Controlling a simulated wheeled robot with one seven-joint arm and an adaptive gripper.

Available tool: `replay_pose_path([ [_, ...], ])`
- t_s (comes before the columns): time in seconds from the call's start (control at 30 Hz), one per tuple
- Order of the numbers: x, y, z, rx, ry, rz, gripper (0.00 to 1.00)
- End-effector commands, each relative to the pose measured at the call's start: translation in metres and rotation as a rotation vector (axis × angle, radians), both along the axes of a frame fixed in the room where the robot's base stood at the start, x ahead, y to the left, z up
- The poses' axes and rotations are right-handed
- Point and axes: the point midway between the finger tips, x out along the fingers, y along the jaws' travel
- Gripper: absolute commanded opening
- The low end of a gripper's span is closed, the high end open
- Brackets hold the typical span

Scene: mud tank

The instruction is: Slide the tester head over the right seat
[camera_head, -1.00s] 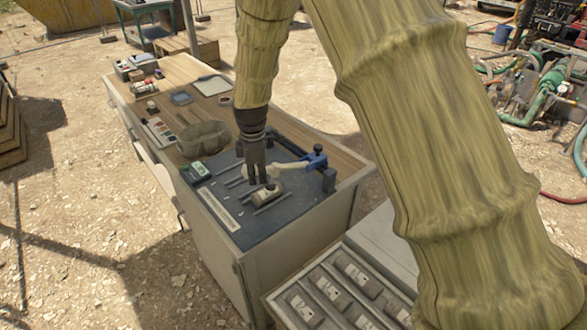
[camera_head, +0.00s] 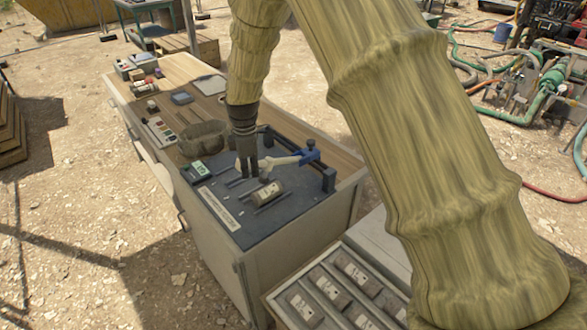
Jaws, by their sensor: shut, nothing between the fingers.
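The tester head (camera_head: 311,158) is a blue block on a dark rail at the right of the bench mat, with a cream arm (camera_head: 283,161) reaching left from it. A pale cylindrical sample (camera_head: 267,193) lies on the right seat, a pair of thin bars on the dark mat. The left seat (camera_head: 238,182) shows bare bars. My gripper (camera_head: 247,176) points down, shut and empty, behind and left of the sample, beside the free end of the cream arm. I cannot tell whether it touches the arm. The gripper partly hides the mat behind it.
A grey bowl (camera_head: 202,137) and a green-screened meter (camera_head: 196,171) stand left of my gripper. A tray (camera_head: 283,297) with several more samples stands at the lower right.

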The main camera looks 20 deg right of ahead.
Motion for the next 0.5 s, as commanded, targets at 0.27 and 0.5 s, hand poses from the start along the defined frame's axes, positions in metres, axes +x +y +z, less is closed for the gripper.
replay_pose_path([
  [0.27, 0.001, 0.000, 0.002, 0.000, 0.000, 0.000, 0.00],
  [0.5, -0.009, -0.004, 0.010, 0.000, 0.001, 0.000, 0.00],
])
